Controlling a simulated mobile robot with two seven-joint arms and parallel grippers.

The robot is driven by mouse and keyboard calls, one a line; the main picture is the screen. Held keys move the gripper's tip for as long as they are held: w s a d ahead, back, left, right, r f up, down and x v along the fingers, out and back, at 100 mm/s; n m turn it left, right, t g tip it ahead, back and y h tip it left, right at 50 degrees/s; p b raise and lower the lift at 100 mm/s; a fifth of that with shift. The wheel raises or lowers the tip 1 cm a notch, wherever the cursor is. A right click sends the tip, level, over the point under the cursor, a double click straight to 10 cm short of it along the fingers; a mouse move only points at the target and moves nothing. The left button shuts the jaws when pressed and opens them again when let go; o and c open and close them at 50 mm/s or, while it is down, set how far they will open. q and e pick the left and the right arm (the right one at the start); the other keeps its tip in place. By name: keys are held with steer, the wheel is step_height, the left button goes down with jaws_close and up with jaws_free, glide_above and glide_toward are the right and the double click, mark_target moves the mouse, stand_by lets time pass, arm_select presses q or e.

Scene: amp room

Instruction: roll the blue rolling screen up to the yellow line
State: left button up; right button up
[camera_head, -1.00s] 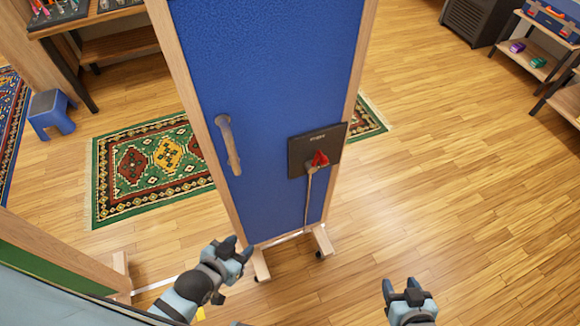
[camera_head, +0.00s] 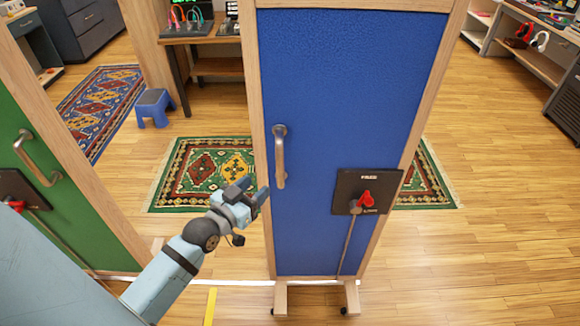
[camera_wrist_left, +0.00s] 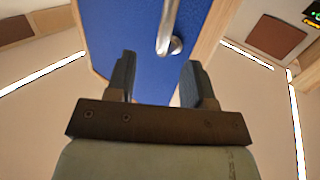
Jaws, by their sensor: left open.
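The blue rolling screen (camera_head: 345,110) stands upright in a wooden frame on short feet, centre of the head view. Its metal handle (camera_head: 280,157) is on the left side of the blue panel. A black plate with a red lever (camera_head: 364,200) is on its right side. My left gripper (camera_head: 258,192) is open, just left of and below the handle. In the left wrist view the handle (camera_wrist_left: 166,25) shows beyond the open fingers (camera_wrist_left: 158,80), not between them. A yellow strip (camera_head: 210,305) lies on the floor left of the screen's feet. My right gripper is out of view.
A green screen (camera_head: 50,160) with its own handle stands at the left. A white floor line (camera_head: 235,282) runs by the blue screen's feet. Behind are a patterned rug (camera_head: 190,170), a blue stool (camera_head: 153,105) and a workbench (camera_head: 205,40). Floor at the right is clear.

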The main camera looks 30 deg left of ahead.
mark_target(277, 156)
arm_select(q)
steer(key=shift+t, duration=0.3)
steer(key=w, duration=0.4)
steer(key=w+r+p, duration=0.1)
steer(key=w, duration=0.8)
steer(key=shift+w+a+r, duration=0.1)
steer(key=shift+a+r, duration=0.15)
steer(key=shift+r, duration=0.15)
steer(key=shift+w, duration=0.35)
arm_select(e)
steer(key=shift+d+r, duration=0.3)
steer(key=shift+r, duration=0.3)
arm_select(q)
jaws_close()
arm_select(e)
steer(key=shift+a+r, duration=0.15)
